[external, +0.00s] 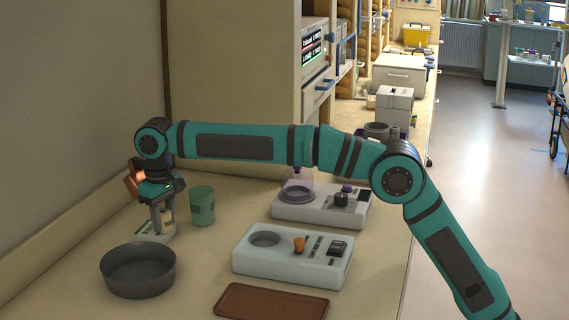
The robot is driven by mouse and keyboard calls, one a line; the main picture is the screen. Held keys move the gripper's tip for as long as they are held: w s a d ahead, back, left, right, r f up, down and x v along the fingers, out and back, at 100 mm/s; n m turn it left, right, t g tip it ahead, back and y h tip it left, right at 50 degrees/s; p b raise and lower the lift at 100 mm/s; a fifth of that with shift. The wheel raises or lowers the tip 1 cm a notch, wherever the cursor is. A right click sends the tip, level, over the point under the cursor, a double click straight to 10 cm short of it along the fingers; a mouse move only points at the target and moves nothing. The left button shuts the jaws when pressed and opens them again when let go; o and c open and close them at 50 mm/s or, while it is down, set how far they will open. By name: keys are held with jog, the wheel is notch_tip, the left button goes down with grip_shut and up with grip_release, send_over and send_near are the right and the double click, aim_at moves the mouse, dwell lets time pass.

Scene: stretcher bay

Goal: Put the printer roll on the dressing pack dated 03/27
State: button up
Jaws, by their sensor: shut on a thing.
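My gripper (161,225) points straight down at the left of the counter, low over a flat pale pack (143,239). It is shut on a small pale thing between its fingers, which I take for the printer roll; the fingers hide most of it. The pack lies on the counter behind the dark round pan. It looks like a dressing pack, but its date is too small to read. I cannot tell whether the held thing touches the pack.
A dark round pan (138,271) stands in front of the pack. A green canister (202,206) stands close to the right of my gripper. Two pale devices, one nearer (290,263) and one farther (315,212), and a brown tray (270,302) lie to the right. A wall bounds the left.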

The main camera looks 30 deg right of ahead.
aim_at(163, 212)
jog(key=shift+f, duration=0.1)
jog(key=o, duration=1)
notch_tip(163, 212, up, 8)
jog(key=shift+f, duration=0.2)
